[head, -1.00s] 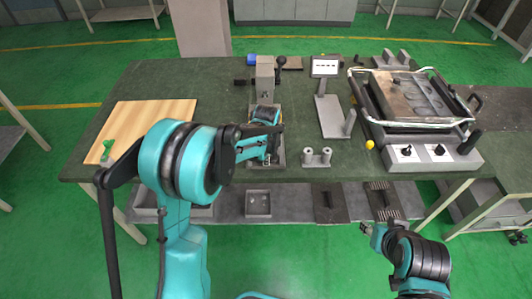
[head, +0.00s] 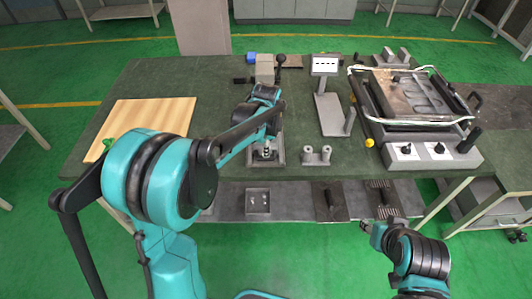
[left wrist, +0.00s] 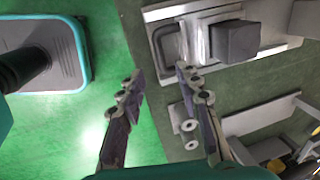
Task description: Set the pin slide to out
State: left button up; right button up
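The grey fixture (head: 264,70) stands near the middle of the bench's back, with dark knobs at its sides. I cannot pick out the pin slide for certain; my left arm covers much of the fixture's front. In the left wrist view, a grey frame with a dark block (left wrist: 236,41) lies at the top right. My left gripper (left wrist: 160,80) is open and empty, its fingers apart over the bench's front edge. The right finger's tip is close to the frame in the picture; contact cannot be told. My right gripper (head: 368,227) is low in front of the bench, too small to read.
Two short cylinders (head: 316,156) and an upright-ended plate (head: 331,115) are right of the fixture. A press-like unit with knobs (head: 432,151) fills the bench's right side. A wooden board (head: 150,112) lies at the left. Trays (head: 258,201) sit on the lower shelf.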

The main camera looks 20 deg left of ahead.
pick_arm(q)
jog(key=shift+s+d+r, duration=0.1)
jog(key=shift+s+r, duration=0.1)
jog(key=shift+r, duration=0.9)
jog(key=shift+s+r, duration=0.2)
jog(key=shift+r, duration=0.9)
jog(key=s+a+r+n+t, duration=0.1)
jog(key=s+n+t, duration=0.4)
jog(key=s+n, duration=0.9)
jog(key=s, duration=0.8)
jog(key=shift+s+r+n+h, duration=0.25)
jog(key=shift+s+n+h, duration=0.05)
jog(key=shift+s+n, duration=0.1)
